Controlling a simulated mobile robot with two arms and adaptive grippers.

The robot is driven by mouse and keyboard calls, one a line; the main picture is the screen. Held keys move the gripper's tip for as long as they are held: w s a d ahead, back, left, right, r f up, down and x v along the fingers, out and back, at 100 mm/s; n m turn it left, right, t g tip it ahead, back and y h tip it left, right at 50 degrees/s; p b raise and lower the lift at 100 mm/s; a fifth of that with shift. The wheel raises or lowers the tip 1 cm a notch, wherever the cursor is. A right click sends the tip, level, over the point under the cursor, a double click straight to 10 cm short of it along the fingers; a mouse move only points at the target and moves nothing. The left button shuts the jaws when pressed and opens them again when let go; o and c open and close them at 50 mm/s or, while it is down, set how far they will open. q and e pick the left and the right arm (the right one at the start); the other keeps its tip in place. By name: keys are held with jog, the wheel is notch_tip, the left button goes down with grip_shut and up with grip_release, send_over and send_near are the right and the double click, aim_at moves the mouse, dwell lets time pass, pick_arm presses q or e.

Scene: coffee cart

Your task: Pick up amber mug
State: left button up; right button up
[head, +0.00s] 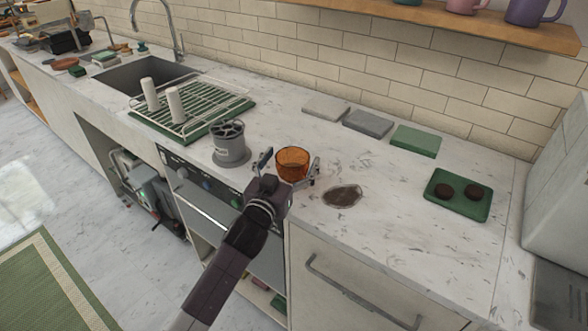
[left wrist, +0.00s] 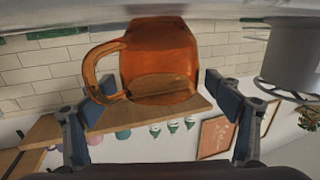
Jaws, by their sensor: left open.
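The amber mug (head: 292,163) is see-through orange and stands on the marble counter (head: 290,120) near its front edge. My left gripper (head: 291,159) is open, with one finger on each side of the mug. In the left wrist view the picture is upside down. There the mug (left wrist: 160,55) sits between the spread fingers of the left gripper (left wrist: 160,84), its handle toward the left finger. I see a gap by the right finger; whether the left finger touches the handle I cannot tell. My right gripper is not in view.
A grey grinder-like canister (head: 230,148) stands close left of the mug. A brown stain (head: 342,195) lies to its right. A green tray (head: 458,207) holds two dark pucks. Folded cloths (head: 368,123) lie behind. A dish rack (head: 190,112) is farther left.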

pick_arm(q)
jog(key=shift+w+d, duration=0.15)
jog(key=shift+w, duration=0.1)
jog(key=c, duration=1.3)
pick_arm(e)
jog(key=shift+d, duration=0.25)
pick_arm(q)
jog(key=shift+r, duration=0.1)
jog(key=shift+c, duration=0.2)
